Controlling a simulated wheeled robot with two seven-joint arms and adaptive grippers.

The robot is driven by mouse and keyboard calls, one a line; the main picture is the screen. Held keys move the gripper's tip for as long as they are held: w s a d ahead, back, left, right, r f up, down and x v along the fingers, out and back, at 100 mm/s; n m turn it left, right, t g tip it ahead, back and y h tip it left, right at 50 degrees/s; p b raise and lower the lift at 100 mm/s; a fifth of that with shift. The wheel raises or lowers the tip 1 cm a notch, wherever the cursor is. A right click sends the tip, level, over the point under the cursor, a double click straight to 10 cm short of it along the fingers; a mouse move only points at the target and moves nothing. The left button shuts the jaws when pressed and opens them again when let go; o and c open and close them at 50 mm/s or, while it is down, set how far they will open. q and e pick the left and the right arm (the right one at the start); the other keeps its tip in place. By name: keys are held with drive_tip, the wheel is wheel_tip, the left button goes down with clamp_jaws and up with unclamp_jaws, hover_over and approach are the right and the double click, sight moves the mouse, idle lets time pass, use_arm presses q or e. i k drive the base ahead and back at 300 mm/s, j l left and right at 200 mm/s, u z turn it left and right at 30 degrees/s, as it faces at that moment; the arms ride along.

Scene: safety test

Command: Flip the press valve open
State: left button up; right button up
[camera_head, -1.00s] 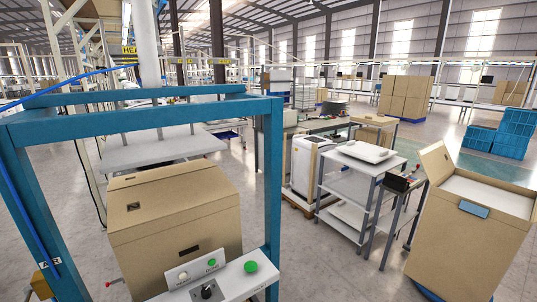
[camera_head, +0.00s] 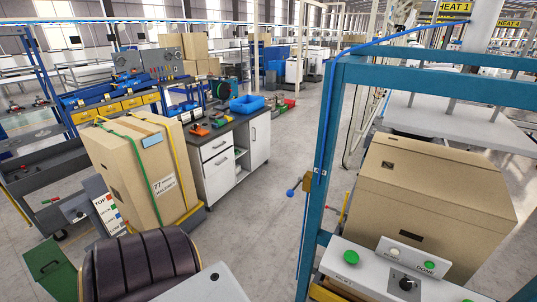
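The press is a blue frame (camera_head: 331,130) at the right, standing around a large cardboard box (camera_head: 430,205). On its left post is a small brass-coloured valve body (camera_head: 307,182). A short handle with a blue knob (camera_head: 290,192) sticks out from it to the left. A blue air hose (camera_head: 385,38) runs at the frame's top. The valve is too small to tell whether it is open or shut. Neither gripper is in view.
A white control panel (camera_head: 365,262) with green buttons and a black knob fronts the press. A white cabinet (camera_head: 215,170) is behind. Floor between carton and press is clear.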

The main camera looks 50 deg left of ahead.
sight(290, 193)
drive_tip(key=u, duration=1.5)
